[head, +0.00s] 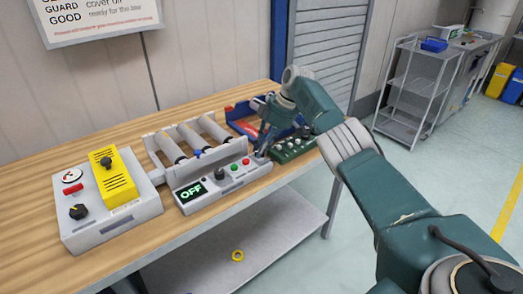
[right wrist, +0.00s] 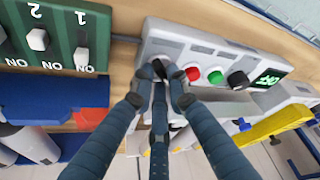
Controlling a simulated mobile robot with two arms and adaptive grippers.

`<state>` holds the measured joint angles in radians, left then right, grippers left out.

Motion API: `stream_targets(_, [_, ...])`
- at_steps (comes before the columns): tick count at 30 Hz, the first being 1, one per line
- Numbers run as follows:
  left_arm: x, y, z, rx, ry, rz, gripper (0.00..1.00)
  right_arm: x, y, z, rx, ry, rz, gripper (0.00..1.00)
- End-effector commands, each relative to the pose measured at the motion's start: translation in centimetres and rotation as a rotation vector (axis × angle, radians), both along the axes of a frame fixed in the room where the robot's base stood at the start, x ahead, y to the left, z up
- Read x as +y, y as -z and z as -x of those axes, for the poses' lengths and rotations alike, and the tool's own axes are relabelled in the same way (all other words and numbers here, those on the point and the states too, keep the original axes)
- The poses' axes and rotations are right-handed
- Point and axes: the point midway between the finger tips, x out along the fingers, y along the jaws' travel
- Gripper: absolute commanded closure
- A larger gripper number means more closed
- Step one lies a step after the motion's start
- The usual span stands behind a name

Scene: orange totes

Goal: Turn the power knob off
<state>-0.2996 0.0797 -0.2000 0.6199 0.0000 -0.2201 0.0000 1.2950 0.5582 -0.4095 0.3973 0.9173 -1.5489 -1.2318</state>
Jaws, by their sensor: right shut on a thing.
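A grey control console (head: 230,180) stands near the front edge of the wooden bench. Its display (head: 194,191) reads OFF, and it also shows in the right wrist view (right wrist: 268,79). Beside the display are a black knob (head: 219,173), a green button (head: 234,167) and a red button (head: 246,161). My right gripper (right wrist: 161,76) reaches down at the console's end beyond the red button. Its fingers are shut on a knob there, which they mostly hide. I cannot read the knob's angle. My left gripper is in neither view.
A grey box (head: 134,217) with a yellow cover (head: 112,175) stands left on the bench. Rollers (head: 188,134) lie behind the console. A green switch panel (head: 293,147) and a blue tray (head: 243,110) sit close to my right gripper. A wire cart (head: 415,85) stands beyond.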

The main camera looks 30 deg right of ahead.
Motion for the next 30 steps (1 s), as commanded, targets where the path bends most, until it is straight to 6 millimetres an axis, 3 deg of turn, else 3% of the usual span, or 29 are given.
stream_targets(6, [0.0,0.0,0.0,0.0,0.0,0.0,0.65,0.0,-0.1,0.0,-0.001,-0.001,0.002,1.0])
stream_targets(7, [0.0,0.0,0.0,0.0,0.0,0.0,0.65,-0.1,-0.1,0.0,-0.001,-0.001,0.002,0.81])
stream_targets(9, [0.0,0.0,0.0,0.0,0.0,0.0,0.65,-0.1,-0.1,0.0,-0.001,0.0,0.002,0.67])
stream_targets(10, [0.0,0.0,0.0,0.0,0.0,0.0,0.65,-0.1,-0.1,0.0,-0.001,0.0,0.002,0.66])
stream_targets(21, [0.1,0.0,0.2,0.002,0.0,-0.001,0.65,-0.3,-0.6,0.1,-0.002,0.002,0.002,0.66])
stream_targets(30, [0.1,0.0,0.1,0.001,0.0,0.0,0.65,-1.9,-5.9,1.4,-0.006,0.002,0.002,0.66])
